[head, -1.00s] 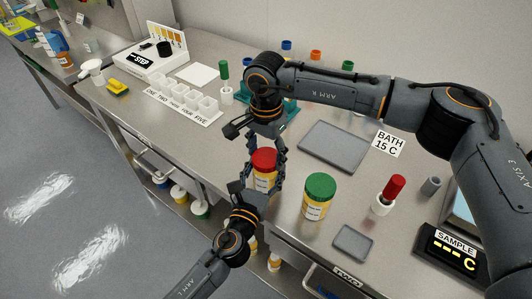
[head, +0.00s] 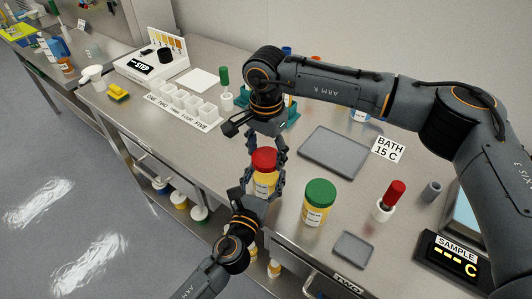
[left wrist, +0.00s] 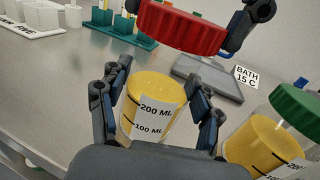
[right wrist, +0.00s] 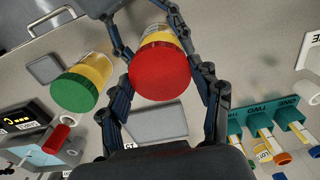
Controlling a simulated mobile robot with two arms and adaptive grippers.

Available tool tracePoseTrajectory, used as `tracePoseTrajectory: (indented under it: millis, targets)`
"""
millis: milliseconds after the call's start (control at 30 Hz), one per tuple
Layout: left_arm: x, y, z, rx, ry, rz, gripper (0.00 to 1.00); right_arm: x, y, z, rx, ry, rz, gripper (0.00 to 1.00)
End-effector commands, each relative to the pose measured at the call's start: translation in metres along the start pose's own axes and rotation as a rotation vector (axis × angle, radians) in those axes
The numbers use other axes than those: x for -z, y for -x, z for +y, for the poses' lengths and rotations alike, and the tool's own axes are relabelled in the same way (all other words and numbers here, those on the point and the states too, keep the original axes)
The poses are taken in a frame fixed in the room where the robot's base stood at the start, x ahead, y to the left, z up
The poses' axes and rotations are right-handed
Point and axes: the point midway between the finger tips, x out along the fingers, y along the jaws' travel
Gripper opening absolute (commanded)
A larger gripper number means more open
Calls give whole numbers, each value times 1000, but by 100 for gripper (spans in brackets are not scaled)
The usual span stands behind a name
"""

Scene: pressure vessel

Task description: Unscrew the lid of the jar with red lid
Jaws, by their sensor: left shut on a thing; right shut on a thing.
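The jar with the red lid stands at the bench's front edge, its yellow body (head: 265,182) labelled in ml. My left gripper (left wrist: 160,105) is shut around the jar's body, a finger on each side. My right gripper (right wrist: 167,85) comes from above and is shut on the red lid (right wrist: 160,72). In the head view the red lid (head: 264,158) shows between its fingers. The jar's far side is hidden.
A green-lidded jar (head: 319,203) stands close on the right. A grey tray (head: 334,153) lies behind, and a small grey tray (head: 353,249) in front. A red-topped white bottle (head: 390,200) stands farther right. A teal rack (left wrist: 125,28) is partly hidden behind my right arm.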

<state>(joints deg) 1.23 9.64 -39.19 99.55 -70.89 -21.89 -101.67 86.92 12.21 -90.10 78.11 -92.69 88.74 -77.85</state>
Motion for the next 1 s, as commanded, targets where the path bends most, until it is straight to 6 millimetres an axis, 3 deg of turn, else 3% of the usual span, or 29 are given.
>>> tracePoseTrajectory:
  millis: [300, 500, 533, 633, 1000]
  targets:
    - [2, 0, 0, 0, 0, 3, 0, 0, 36, 0, 2, 0, 1, 26]
    - [2, 0, 0, 0, 0, 3, 0, 0, 37, 0, 1, 0, 1, 26]
    - [2, 0, 0, 0, 0, 3, 69, 0, 37, 0, 1, 0, 1, 26]
    - [1, 0, 0, 0, 0, 2, 89, 0, 37, 0, 1, 0, 0, 26]
    - [0, 1, 0, 0, 0, 1, 91, 0, 37, 0, 1, 0, 0, 26]
